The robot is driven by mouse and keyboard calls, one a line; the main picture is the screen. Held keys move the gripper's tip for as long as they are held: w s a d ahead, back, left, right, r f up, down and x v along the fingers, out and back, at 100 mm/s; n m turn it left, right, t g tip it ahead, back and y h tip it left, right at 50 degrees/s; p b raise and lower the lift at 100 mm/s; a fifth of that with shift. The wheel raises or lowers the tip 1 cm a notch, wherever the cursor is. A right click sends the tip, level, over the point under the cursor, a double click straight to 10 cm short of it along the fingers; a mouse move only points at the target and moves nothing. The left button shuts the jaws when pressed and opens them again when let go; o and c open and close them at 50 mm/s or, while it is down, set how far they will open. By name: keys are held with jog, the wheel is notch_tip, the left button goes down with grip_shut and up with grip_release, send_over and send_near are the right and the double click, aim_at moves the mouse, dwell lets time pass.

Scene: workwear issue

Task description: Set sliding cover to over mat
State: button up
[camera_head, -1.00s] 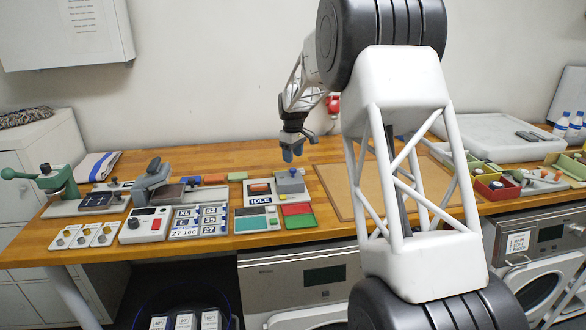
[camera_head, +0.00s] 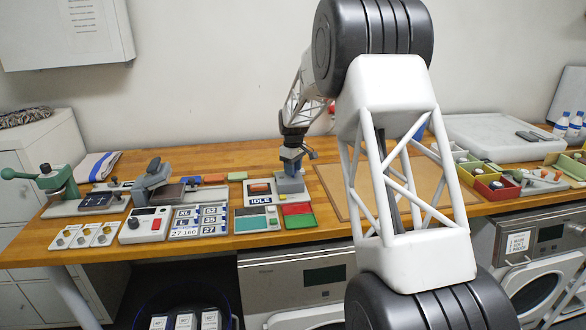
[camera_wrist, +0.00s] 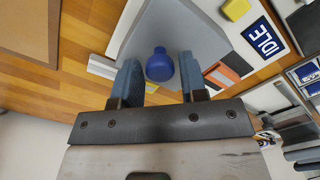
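The grey sliding cover (camera_head: 290,186) sits at the right back of a small white station with a blue IDLE label (camera_head: 260,226). In the wrist view the cover (camera_wrist: 190,30) is a broad grey block with a round blue knob (camera_wrist: 160,65). My gripper (camera_head: 291,162) is above the cover, pointing down. In the wrist view its blue-grey fingers (camera_wrist: 160,82) are open, one on each side of the knob, with gaps showing. I cannot tell which surface is the mat; a brown board (camera_head: 335,178) lies right of the station.
An orange-and-black block (camera_head: 259,188) is left of the cover. Red and green pads (camera_head: 297,214) and a teal panel (camera_head: 251,224) are in front. A keypad machine (camera_head: 145,225) and size labels (camera_head: 200,218) stand left. Coloured bins (camera_head: 495,186) are far right.

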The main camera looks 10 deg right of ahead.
grip_shut()
jog(key=a, duration=1.2)
jog(key=shift+o, duration=1.7)
grip_release()
jog(key=shift+r, duration=0.1)
notch_tip(320, 180, up, 8)
jog(key=shift+f, duration=0.2)
